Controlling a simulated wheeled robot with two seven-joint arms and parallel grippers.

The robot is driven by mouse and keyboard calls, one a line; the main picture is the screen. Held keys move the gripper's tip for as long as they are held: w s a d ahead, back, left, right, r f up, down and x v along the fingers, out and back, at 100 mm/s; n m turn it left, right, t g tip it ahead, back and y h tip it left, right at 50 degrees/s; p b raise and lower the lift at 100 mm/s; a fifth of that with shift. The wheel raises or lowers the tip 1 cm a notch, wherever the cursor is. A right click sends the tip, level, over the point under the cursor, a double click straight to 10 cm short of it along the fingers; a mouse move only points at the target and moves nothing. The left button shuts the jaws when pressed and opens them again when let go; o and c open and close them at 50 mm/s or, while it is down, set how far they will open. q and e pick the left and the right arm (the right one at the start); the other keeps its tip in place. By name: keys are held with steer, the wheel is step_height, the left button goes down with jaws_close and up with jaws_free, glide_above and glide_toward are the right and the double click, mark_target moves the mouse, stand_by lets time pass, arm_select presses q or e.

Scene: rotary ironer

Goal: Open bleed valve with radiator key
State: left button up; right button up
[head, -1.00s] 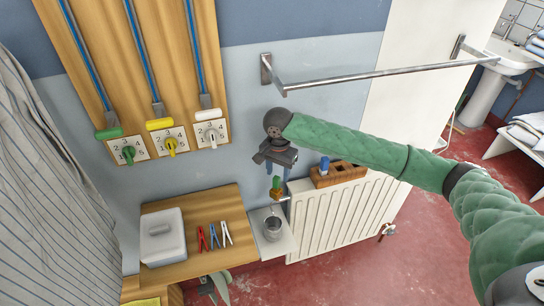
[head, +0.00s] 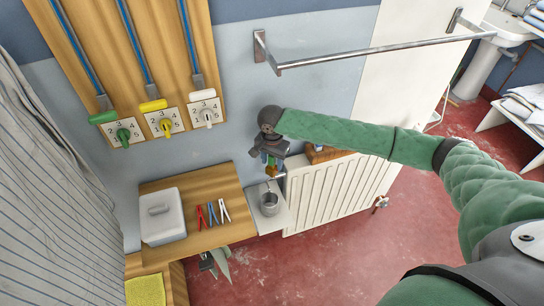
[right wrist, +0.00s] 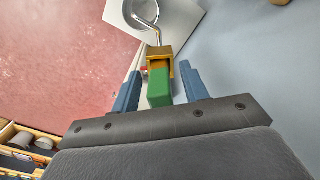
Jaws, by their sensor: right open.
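My right gripper (head: 271,160) is open above the brass bleed valve (head: 271,171) at the left end of the white radiator (head: 325,195). In the right wrist view, a green block-shaped handle (right wrist: 159,88) lies between the two blue fingers (right wrist: 160,92), with gaps on both sides. The handle sits against the brass valve body (right wrist: 160,54); I cannot tell whether it is the radiator key. A curved metal spout (right wrist: 146,22) leads from the valve over a metal cup (head: 269,204). My left gripper is out of view.
A metal rail (head: 375,56) crosses above the radiator. Left of the cup, a wooden table (head: 207,183) holds a white box (head: 162,216) and several coloured pegs (head: 212,213). Numbered dials (head: 165,122) are on the wall.

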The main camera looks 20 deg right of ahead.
jaws_close()
steer(key=shift+r, duration=0.1)
steer(key=shift+n+p, duration=1.3)
steer(key=shift+n, duration=0.5)
steer(key=shift+n+p, duration=1.35)
steer(key=shift+n, duration=1.15)
steer(key=shift+c, duration=0.2)
jaws_free()
